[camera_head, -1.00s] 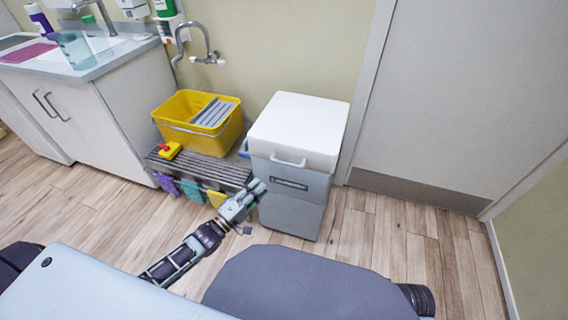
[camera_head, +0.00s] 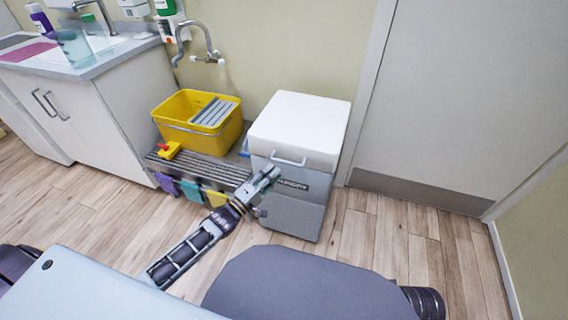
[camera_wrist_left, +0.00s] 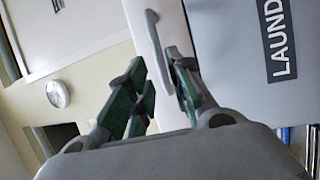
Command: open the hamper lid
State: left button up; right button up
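The laundry hamper (camera_head: 290,215) is a grey box with a white lid (camera_head: 303,120), and the lid is shut. A pale bar handle (camera_head: 291,161) sticks out from the lid's front edge. In the left wrist view the handle (camera_wrist_left: 155,40) runs upright ahead of the fingertips, with the dark "LAUND" label (camera_wrist_left: 279,38) to its right. My left gripper (camera_head: 268,176) is just in front of the hamper, slightly below and left of the handle. In the wrist view its fingers (camera_wrist_left: 157,64) are open and empty. My right gripper is not in view.
A yellow mop bucket (camera_head: 198,118) stands on a slatted rack (camera_head: 205,168) left of the hamper, with coloured cloths hanging in front. A sink cabinet (camera_head: 85,110) is further left. A door (camera_head: 460,100) is at the right. The wood floor (camera_head: 400,235) there is clear.

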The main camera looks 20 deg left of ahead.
aim_at(284, 162)
pick_arm(q)
jog(key=shift+b+x, duration=0.8)
jog(key=shift+x, duration=2.6)
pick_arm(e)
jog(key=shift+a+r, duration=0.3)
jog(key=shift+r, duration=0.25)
pick_arm(q)
jog(key=shift+c, duration=0.2)
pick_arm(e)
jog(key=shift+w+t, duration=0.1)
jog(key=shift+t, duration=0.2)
pick_arm(q)
grip_shut()
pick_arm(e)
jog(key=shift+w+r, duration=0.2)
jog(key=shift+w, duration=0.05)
